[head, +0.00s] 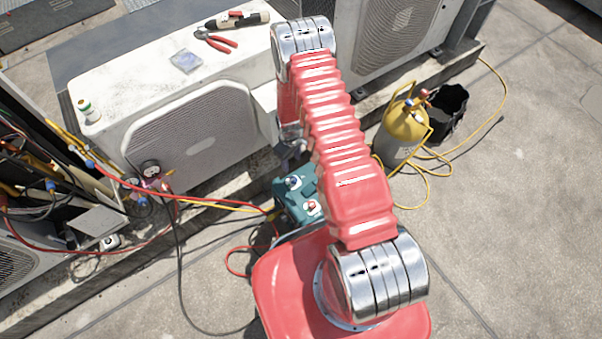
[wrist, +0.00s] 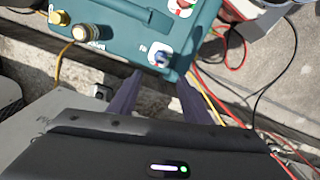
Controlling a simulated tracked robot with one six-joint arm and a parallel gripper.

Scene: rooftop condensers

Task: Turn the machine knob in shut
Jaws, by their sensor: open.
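The teal machine (head: 288,203) stands on the roof floor behind my red base. It has a blue knob (head: 293,182) and a red knob (head: 311,207) on top. In the wrist view, the teal machine (wrist: 120,42) fills the top, with the blue knob (wrist: 160,58) near its lower edge and the red knob (wrist: 181,5) at the top. The small marking beside the blue knob is too small to read. My gripper (wrist: 160,80) is open, its two dark fingers pointing at the machine on either side of the blue knob. I cannot tell whether they touch anything.
Red and yellow hoses (head: 215,201) run close to the machine. A white condenser (head: 190,120) with tools on top stands behind it. A yellow-topped cylinder (head: 404,125) and a black bucket (head: 447,110) stand at the right. Open concrete lies at the lower right.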

